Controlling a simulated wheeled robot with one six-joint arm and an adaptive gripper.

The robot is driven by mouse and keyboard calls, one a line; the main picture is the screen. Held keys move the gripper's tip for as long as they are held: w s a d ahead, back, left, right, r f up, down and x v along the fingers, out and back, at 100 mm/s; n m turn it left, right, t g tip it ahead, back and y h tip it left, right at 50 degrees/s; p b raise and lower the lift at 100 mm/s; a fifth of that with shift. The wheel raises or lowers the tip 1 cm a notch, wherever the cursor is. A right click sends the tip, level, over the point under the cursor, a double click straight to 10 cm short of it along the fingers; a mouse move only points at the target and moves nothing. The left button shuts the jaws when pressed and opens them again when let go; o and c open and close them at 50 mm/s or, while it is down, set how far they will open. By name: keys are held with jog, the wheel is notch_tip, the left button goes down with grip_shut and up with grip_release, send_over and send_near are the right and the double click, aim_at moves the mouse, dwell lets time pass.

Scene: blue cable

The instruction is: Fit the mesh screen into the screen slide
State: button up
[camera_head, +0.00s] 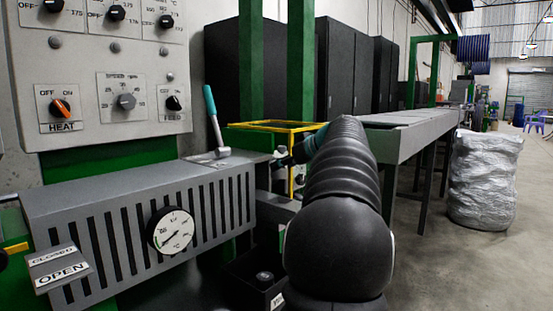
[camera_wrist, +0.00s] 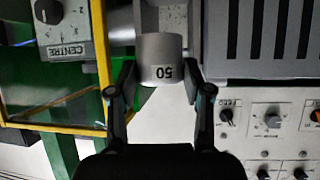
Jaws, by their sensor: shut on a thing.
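My gripper (camera_wrist: 160,88) has one finger on each side of a grey rounded piece marked 50 (camera_wrist: 160,48) in the wrist view, and is shut on it. The number appears upside down there. I see no mesh texture, so I cannot tell for sure whether this is the mesh screen. In the head view my gripper (camera_head: 284,161) is small and partly hidden by my dark ribbed arm, beside the end of the grey slotted housing (camera_head: 110,185). I cannot make out the screen slide clearly in either view.
A lever with a teal grip (camera_head: 213,112) stands on the housing's right end. A yellow frame (camera_head: 292,126) is just beyond my gripper. A control box marked CENTRE (camera_wrist: 68,25) is close by. A long grey bench (camera_head: 415,130) extends behind my arm.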

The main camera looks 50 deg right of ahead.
notch_tip(320, 180, down, 4)
jog(key=shift+f+b, duration=0.2)
jog(key=shift+b, duration=0.85)
notch_tip(320, 180, down, 4)
jog(key=b, duration=0.4)
jog(key=shift+r, duration=0.1)
jog(key=shift+f+b, duration=0.55)
jog(key=shift+b, duration=0.15)
jog(key=o, duration=1.3)
jog(key=shift+o, duration=0.2)
jog(key=v, duration=1.2)
